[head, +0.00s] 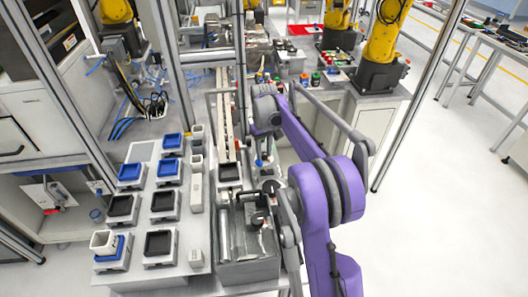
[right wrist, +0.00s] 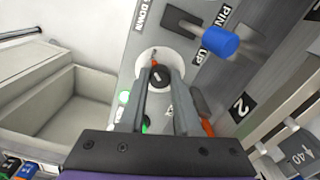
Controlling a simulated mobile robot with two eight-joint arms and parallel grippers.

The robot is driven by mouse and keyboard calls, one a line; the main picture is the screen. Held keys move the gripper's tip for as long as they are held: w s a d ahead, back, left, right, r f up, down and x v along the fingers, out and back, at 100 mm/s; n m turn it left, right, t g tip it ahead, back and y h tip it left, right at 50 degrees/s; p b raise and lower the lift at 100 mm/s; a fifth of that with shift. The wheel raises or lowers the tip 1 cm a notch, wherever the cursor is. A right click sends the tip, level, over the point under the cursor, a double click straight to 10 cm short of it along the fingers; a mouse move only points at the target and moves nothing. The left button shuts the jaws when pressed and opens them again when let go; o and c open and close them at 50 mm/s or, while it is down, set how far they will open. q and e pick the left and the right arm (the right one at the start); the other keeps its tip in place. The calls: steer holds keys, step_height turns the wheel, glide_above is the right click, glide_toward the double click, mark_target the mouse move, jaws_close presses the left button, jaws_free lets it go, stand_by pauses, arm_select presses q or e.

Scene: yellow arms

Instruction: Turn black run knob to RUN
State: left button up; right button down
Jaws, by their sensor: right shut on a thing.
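The black run knob (right wrist: 157,74) sits on a round white plate (right wrist: 148,57) on a grey panel (right wrist: 187,67) in the right wrist view. My right gripper (right wrist: 160,82) has one finger on each side of the knob and is shut on it. The knob's pointer direction and the RUN lettering are not clear to me. In the head view my purple right arm reaches up from the lower right, and the knob is not distinct there. My left gripper is not in view.
A blue knob (right wrist: 221,41) on a lever stands near "PIN UP" lettering, close to the right finger. Green buttons (right wrist: 125,97) and an orange-red part (right wrist: 208,128) lie beside the fingers. A grey bin (right wrist: 52,141) is at left. Blue and black trays (head: 131,172) fill the bench at left.

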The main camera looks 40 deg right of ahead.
mark_target(264, 154)
steer(key=shift+m, duration=0.6)
steer(key=c, duration=0.6)
jaws_free()
steer(key=shift+r, duration=0.1)
step_height(264, 154, up, 11)
steer(key=shift+p, duration=0.35)
steer(key=shift+f, duration=0.25)
